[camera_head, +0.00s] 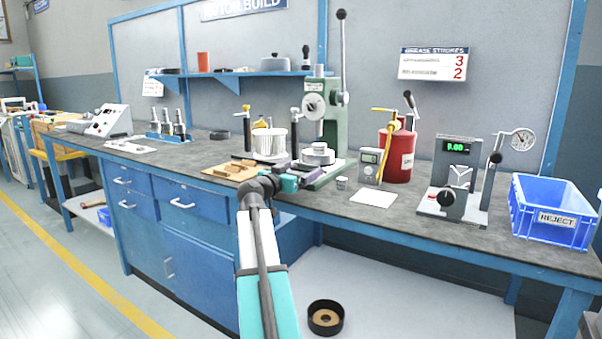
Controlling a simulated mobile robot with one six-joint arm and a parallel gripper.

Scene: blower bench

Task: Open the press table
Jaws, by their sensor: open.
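The green arbor press (332,115) stands at the back middle of the workbench, with a long black-knobbed lever (343,58) upright at its right side. At the foot of the press, a round stepped metal piece (317,155) sits over the base. The press table itself is hard to make out there, partly hidden by my gripper. My gripper (296,170) is just in front of the press base, low over the bench's front edge. It is open and looks empty; its fingertips are small and partly hidden, and I cannot tell whether they touch anything.
A metal pot (269,143) on a fixture and a wooden tray (231,170) stand left of the press. A red canister (397,152), a gauge stand (453,190) and a blue reject bin (553,212) stand to the right. A black ring (325,318) lies below the bench.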

